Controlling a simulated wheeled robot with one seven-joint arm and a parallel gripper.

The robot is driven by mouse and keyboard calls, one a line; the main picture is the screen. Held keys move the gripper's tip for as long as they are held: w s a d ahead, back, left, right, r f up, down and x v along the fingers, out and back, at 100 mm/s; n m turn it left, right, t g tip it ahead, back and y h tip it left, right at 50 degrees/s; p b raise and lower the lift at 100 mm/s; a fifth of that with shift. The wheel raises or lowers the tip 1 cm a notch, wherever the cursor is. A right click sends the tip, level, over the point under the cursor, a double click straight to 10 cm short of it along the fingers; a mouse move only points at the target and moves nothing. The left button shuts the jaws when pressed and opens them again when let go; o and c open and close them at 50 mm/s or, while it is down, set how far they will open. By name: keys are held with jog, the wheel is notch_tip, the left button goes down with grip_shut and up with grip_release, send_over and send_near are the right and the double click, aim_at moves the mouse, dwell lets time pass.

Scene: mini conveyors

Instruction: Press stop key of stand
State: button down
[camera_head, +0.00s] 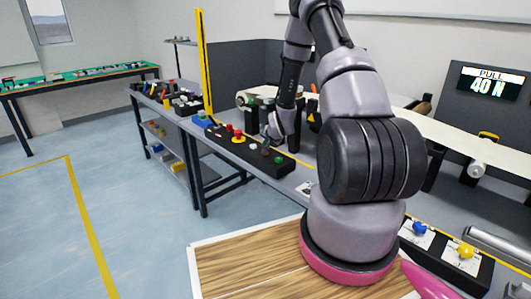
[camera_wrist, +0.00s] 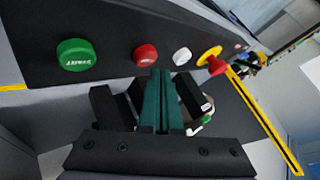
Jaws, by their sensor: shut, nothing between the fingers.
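The stand's control panel is a long dark box (camera_head: 222,144) with a row of buttons on a bench. In the wrist view, a green button (camera_wrist: 76,54) with white lettering that seems to read START is at the left. A plain red button (camera_wrist: 146,54), likely the stop key, sits to its right, then a white button (camera_wrist: 182,56) and a red mushroom knob on a yellow base (camera_wrist: 212,58). My gripper (camera_wrist: 157,74) is shut and empty, its teal fingertips just below the red button in the picture. I cannot tell whether they touch it. In the head view my gripper (camera_head: 266,145) is over the panel's right part.
A display (camera_head: 490,82) reads PULL 40 N. The floor at left is clear.

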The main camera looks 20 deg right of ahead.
dwell(0.6)
jog(key=shift+f, duration=0.4)
jog(key=shift+f, duration=0.45)
dwell(0.7)
jog(key=shift+r, duration=0.85)
jog(key=shift+r, duration=0.1)
jog(key=shift+r, duration=2.4)
